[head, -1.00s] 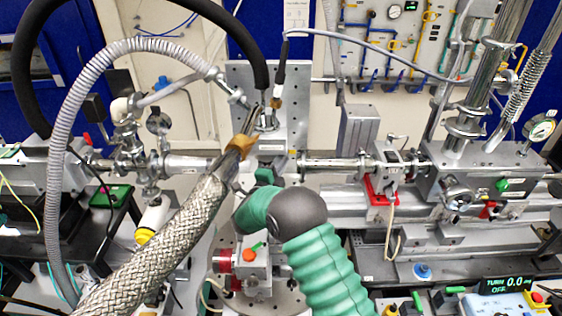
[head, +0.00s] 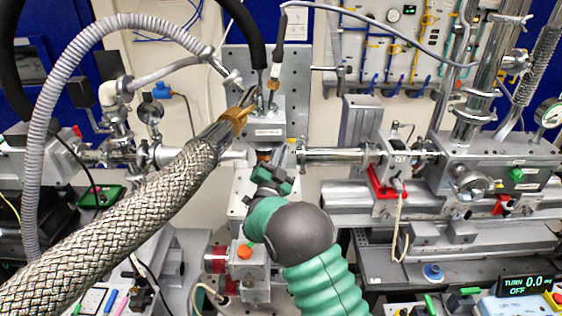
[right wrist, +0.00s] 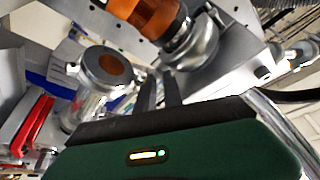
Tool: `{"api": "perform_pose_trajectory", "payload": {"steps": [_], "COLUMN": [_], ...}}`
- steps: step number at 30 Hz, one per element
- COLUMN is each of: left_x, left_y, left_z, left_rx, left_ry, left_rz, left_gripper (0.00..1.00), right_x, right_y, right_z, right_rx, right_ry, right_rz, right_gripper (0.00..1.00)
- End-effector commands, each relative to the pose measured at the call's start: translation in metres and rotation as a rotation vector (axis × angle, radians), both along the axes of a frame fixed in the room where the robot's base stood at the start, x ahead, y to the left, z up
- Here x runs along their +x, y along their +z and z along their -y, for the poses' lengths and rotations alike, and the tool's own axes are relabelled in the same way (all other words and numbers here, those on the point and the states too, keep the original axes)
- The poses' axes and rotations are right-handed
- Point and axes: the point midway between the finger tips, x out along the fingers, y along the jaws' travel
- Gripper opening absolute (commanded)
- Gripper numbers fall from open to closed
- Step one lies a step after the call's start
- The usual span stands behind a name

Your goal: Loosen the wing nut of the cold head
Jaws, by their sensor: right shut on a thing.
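The cold head (head: 268,130) is the grey block in the middle of the head view, with hoses entering from above. Under it the right wrist view shows an amber cylinder (right wrist: 152,12) and a round metal flange (right wrist: 192,52). My right gripper (head: 284,156) reaches up from below to just under the block. In the right wrist view its dark fingers (right wrist: 160,90) are close together beside the flange, shut on the wing nut, which they hide. I cannot make out the nut's wings. My left gripper is not in view.
A thick braided hose (head: 130,210) crosses the left foreground up to the cold head. Metal beam pipes (head: 335,155) run to both sides. A round port with an amber window (right wrist: 108,66) is near my fingers.

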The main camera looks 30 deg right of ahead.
Motion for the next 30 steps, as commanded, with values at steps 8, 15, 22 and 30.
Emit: {"api": "perform_pose_trajectory", "payload": {"steps": [8, 15, 22, 30], "left_x": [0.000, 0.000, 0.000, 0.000], "left_y": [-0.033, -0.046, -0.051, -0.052], "left_z": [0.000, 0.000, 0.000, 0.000], "left_rx": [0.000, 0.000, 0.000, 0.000], "left_ry": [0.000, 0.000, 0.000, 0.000], "left_rz": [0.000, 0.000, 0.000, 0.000], "left_gripper": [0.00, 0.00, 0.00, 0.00], "right_x": [-0.001, -0.001, -0.002, -0.002], "right_y": [-0.012, -0.011, -0.009, -0.009], "right_z": [0.001, 0.003, 0.004, 0.004], "right_rx": [-0.196, -0.321, -0.384, -0.402], "right_ry": [0.005, 0.005, 0.004, 0.004], "right_rz": [-0.137, -0.215, -0.253, -0.266], "right_gripper": [0.00, 0.00, 0.00, 0.00]}}
